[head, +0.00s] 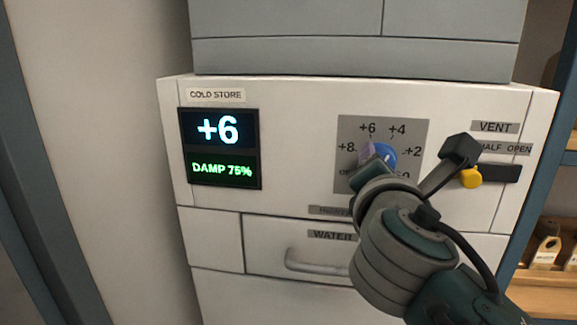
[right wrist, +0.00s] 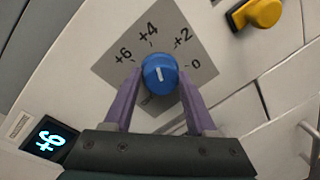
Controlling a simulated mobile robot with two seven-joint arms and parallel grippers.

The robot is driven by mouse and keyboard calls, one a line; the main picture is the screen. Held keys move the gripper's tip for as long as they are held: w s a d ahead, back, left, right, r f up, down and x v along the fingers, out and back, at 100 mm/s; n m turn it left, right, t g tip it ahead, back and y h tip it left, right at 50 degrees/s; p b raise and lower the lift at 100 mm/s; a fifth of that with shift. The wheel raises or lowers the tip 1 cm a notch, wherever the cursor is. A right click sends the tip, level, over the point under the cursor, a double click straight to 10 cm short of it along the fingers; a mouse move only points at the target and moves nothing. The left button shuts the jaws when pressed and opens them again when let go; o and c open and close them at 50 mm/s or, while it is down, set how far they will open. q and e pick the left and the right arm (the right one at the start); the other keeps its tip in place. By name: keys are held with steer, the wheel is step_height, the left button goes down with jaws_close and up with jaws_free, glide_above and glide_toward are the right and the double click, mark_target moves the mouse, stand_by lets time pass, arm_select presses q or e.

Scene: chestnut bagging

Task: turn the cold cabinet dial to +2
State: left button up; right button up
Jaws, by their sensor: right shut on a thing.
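The blue dial (head: 386,154) sits on a grey scale plate (head: 410,128) on the white cold cabinet front, with marks +8, +6, +4, +2 and 0 around it. In the right wrist view the dial (right wrist: 160,74) carries a short white pointer line; which mark it points to is hard to tell. The cabinet display (head: 218,130) reads +6 and DAMP 75%. My right gripper (right wrist: 160,82) is shut on the dial, one purple finger on each side. In the head view my right arm hides the lower part of the plate. My left gripper is not in view.
A yellow vent knob (head: 471,178) on a dark slot, labelled HALF OPEN, lies just right of my right wrist. A WATER drawer with a handle (head: 315,262) is below. Shelves with tagged items (head: 546,252) stand at the right edge.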

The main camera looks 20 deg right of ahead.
steer(key=m, duration=0.2)
steer(key=m+y+b, duration=0.1)
steer(key=m, duration=0.2)
steer(key=m+b, duration=0.1)
steer(key=m, duration=0.2)
steer(key=shift+s+d+f, duration=0.15)
steer(key=shift+d+f, duration=0.1)
steer(key=shift+f, duration=0.1)
steer(key=shift+m+b, duration=0.3)
steer(key=o, duration=1.2)
steer(key=shift+o, duration=0.7)
steer(key=shift+r, duration=0.2)
steer(key=shift+r, duration=0.1)
